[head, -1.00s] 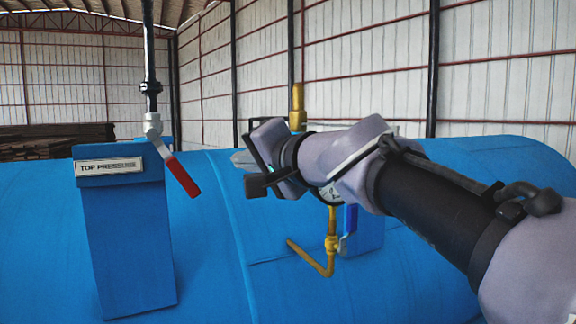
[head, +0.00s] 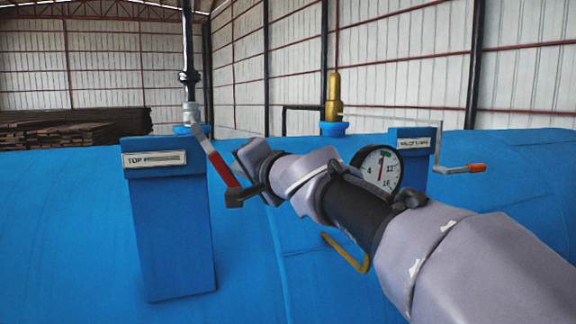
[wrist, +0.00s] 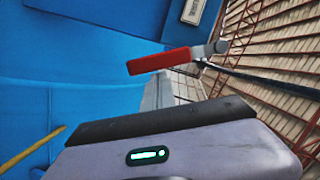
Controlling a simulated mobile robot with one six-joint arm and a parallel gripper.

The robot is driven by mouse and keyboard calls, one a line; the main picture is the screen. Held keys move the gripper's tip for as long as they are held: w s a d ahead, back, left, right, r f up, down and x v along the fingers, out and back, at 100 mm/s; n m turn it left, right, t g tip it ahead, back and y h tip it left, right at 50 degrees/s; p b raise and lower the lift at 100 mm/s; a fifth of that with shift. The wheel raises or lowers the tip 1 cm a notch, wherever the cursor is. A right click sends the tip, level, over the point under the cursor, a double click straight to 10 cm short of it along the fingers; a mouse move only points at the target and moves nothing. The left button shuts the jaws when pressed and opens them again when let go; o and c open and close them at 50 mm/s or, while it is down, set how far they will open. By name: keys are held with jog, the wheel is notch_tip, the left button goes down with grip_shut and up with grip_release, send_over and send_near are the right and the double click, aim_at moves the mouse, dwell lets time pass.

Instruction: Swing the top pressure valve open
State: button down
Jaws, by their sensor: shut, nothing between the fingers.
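The top pressure valve has a red-gripped lever (head: 219,165) on a grey valve body (head: 192,113) on the black pipe, above the blue post labelled "TOP" (head: 154,159). The lever slants down to the right. In the wrist view the red lever (wrist: 158,61) lies across the upper middle, its grey pivot at the right. My gripper (wrist: 158,90) is shut and empty, its grey fingertips just below the lever in that view. In the head view my gripper (head: 243,167) overlaps the lever's lower end. I cannot tell whether they touch.
A pressure gauge (head: 379,169), a brass valve (head: 334,97) and another labelled post with an orange-tipped crank (head: 462,169) stand to the right on the blue vessel (head: 90,240). A yellow pipe (head: 346,253) lies below my arm. Stacked planks are at the back left.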

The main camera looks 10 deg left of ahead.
aim_at(226, 180)
jog(key=shift+s, duration=0.1)
jog(key=f+m+b, duration=0.1)
jog(key=b, duration=0.1)
jog(key=a+b, duration=0.1)
jog(key=shift+s+f+m+b, duration=0.35)
jog(key=shift+f+m+b, duration=0.05)
jog(key=shift+s+a+f+m+y+b, duration=0.25)
jog(key=shift+a+f+m+y+b, duration=0.25)
jog(key=shift+b, duration=0.45)
jog(key=shift+s+a+f+m+b, duration=0.1)
jog(key=shift+s+a+m+b, duration=0.3)
jog(key=shift+a+b, duration=0.15)
jog(key=shift+s+a+f+m+b, duration=0.1)
jog(key=shift+s+a+m+b, duration=0.2)
jog(key=shift+a+m+b, duration=0.2)
jog(key=shift+a, duration=0.1)
jog(key=shift+t, duration=0.3)
